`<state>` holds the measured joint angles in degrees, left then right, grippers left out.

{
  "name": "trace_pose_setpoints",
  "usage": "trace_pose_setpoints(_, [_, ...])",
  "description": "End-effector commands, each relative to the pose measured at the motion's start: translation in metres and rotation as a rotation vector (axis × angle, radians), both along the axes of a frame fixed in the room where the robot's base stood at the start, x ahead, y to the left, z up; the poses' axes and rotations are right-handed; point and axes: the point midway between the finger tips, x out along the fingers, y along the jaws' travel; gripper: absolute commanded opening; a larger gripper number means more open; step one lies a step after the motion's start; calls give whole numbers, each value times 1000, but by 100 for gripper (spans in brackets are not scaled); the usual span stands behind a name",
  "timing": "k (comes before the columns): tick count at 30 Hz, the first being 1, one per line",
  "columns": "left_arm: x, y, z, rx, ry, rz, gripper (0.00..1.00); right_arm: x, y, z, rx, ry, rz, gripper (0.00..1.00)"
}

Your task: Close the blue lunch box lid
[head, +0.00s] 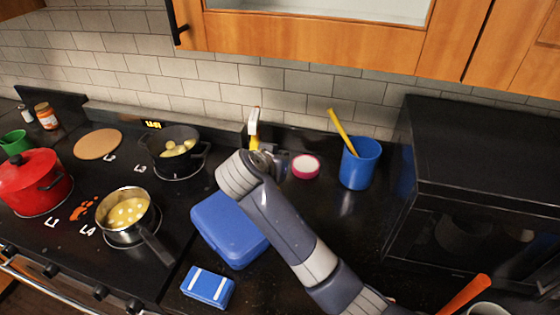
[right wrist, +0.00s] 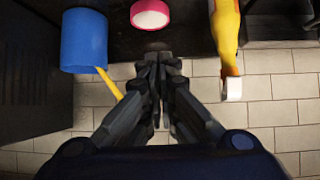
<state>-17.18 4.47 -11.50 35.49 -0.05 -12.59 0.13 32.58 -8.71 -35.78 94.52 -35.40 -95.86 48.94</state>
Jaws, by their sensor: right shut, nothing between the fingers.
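The blue lunch box (head: 231,232) sits on the dark counter right of the stove in the head view. Its top looks flat, with the lid seemingly down on it; I see no raised lid. My right arm hides its right side and far corner. My right gripper (head: 277,163) is beyond the lunch box's far edge, near the back of the counter. In the right wrist view my right gripper (right wrist: 157,62) is shut with nothing between the fingers. The lunch box does not show there. My left gripper is not in view.
A pink-rimmed round item (head: 305,166) and a blue cup (head: 360,164) with a yellow utensil stand behind. A yellow bottle (right wrist: 226,35) is near the gripper. A small blue striped item (head: 208,287) lies in front. Pots (head: 127,213) are left; a black appliance (head: 480,180) is right.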

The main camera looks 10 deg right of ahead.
Motion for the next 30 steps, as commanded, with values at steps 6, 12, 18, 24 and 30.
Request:
trace_pose_setpoints(6, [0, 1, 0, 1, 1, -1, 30, 0, 0, 0, 0, -1, 1, 0])
trace_pose_setpoints(12, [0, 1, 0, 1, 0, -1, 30, 0, 1, 11, 1, -5, 2, 0])
trace_pose_setpoints(18, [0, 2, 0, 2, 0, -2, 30, -1, 4, 48, 3, -7, 3, 0])
trace_pose_setpoints(24, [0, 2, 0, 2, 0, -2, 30, -2, 5, 84, -1, -6, 1, 0])
trace_pose_setpoints(30, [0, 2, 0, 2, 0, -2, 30, -3, 6, 101, -3, -3, 2, 0])
